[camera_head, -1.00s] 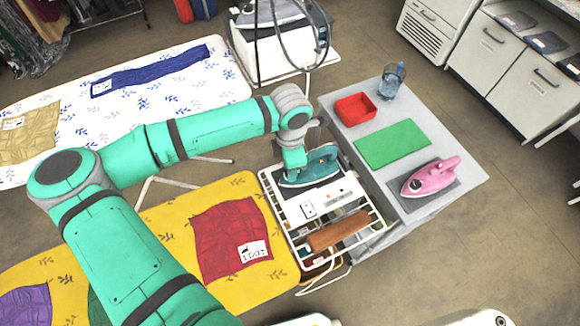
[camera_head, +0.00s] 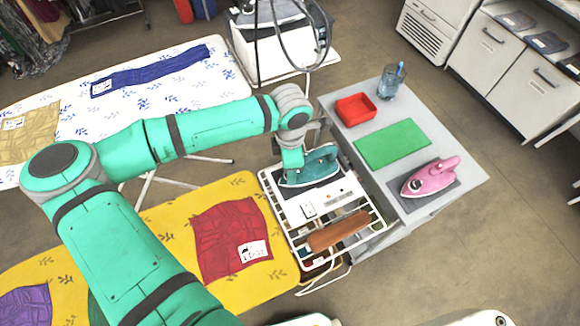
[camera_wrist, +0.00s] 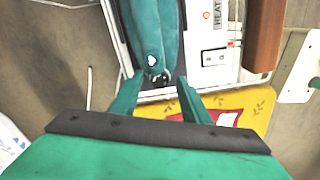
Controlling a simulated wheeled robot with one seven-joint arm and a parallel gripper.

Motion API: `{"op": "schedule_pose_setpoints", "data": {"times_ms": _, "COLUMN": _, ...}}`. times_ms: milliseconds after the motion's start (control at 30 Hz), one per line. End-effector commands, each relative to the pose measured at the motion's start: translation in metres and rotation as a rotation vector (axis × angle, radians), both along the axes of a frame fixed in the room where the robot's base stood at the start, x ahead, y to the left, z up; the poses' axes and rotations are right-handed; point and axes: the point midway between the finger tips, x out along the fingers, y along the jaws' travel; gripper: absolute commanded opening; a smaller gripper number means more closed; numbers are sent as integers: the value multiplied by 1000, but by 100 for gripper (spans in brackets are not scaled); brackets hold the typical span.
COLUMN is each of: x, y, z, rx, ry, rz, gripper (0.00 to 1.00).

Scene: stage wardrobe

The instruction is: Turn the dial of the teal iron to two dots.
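The teal iron (camera_head: 322,168) stands on the white rack at the end of the yellow ironing board. It also shows in the wrist view (camera_wrist: 155,22), at the top centre. A small round white spot and a dark piece with white marks, perhaps the dial (camera_wrist: 160,76), show at its near end. The dial's setting is too small to read. My gripper (camera_wrist: 161,79) is open, its two fingers apart on either side of that end of the iron. I cannot tell whether they touch it. In the head view the gripper is at the iron's left end, partly hidden by my wrist.
The rack (camera_head: 375,222) also holds a brown roll (camera_head: 338,231) and a white panel. A grey side table (camera_head: 340,108) to the right carries a red tray (camera_head: 356,108), a glass (camera_head: 391,84), a green mat (camera_head: 392,144) and a pink iron (camera_head: 430,178). A red cloth (camera_head: 222,235) lies on the yellow board.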

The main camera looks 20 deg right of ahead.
Motion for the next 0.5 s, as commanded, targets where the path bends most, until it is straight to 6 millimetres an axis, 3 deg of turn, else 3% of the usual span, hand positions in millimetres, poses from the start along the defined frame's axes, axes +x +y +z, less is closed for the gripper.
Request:
{"op": "schedule_pose_setpoints", "data": {"times_ms": 267, "x": 0, "y": 0, "z": 2, "rx": 0, "ry": 0, "rz": 0, "gripper": 42}}
{"op": "schedule_pose_setpoints", "data": {"times_ms": 500, "x": 1, "y": 0, "z": 34, "rx": 0, "ry": -4, "rz": 0, "gripper": 42}}
